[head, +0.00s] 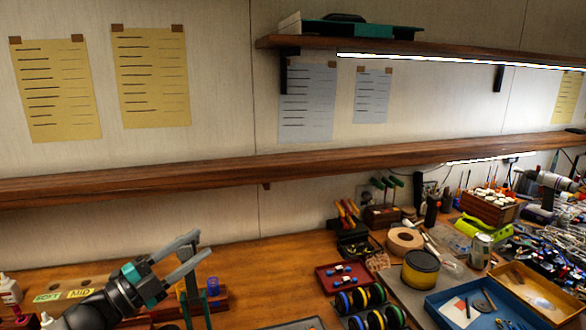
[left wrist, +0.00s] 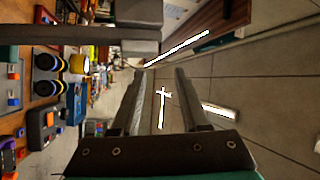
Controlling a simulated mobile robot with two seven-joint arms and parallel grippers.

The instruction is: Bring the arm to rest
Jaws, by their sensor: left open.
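My left arm comes in at the lower left of the head view. My left gripper (head: 203,246) is open, with its two grey fingers pointing up and to the right, above the left part of the wooden bench (head: 262,260). Nothing is between the fingers. In the left wrist view the fingers of the left gripper (left wrist: 161,74) stand apart and empty, with the room's ceiling or wall behind them. My right gripper is in neither view.
Right of the gripper are a dark red tray (head: 327,281), wheels (head: 359,299), a yellow-banded tin (head: 421,269) and a blue box (head: 436,311). A long wooden shelf (head: 220,172) runs along the wall above the bench. Clutter fills the bench's right side.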

